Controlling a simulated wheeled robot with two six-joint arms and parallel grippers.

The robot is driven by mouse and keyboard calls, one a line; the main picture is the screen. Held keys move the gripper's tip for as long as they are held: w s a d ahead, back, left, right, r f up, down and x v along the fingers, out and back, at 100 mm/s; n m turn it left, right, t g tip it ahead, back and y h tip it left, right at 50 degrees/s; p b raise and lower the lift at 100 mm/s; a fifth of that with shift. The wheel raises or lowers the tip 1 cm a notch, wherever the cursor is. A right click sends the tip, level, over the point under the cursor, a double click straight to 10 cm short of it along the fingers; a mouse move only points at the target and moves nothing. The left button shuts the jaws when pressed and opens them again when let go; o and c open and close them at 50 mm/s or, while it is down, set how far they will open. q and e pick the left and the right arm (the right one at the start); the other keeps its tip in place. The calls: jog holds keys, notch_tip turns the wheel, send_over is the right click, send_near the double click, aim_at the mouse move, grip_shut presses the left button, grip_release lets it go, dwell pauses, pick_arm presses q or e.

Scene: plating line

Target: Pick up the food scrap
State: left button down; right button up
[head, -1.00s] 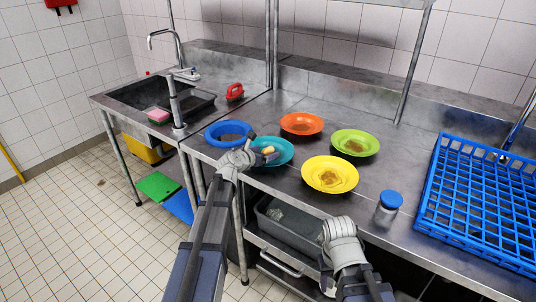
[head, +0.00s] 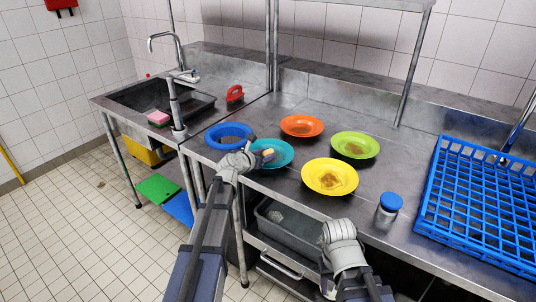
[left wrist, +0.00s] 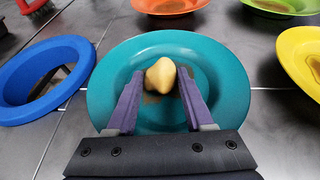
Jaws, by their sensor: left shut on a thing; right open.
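The food scrap (left wrist: 160,76) is a small tan-yellow lump. It shows in the left wrist view between the fingers of my left gripper (left wrist: 160,82), over the teal plate (left wrist: 232,95). My left gripper is shut on the scrap. In the head view the scrap (head: 268,153) is a small yellow spot at the tip of the left gripper (head: 260,150), over the teal plate (head: 285,155). I cannot tell how far it is above the plate. My right gripper (head: 328,285) is low at the counter's front edge, its fingers mostly hidden by its wrist.
Orange (head: 316,124), green (head: 372,148) and yellow (head: 352,178) plates bear brown residue. A blue-lidded jar (head: 388,206) and blue rack (head: 470,215) stand right. The sink (head: 140,95) is left.

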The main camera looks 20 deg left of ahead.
aim_at(265, 153)
pick_arm(q)
notch_tip(265, 153, up, 10)
jog(key=p, duration=1)
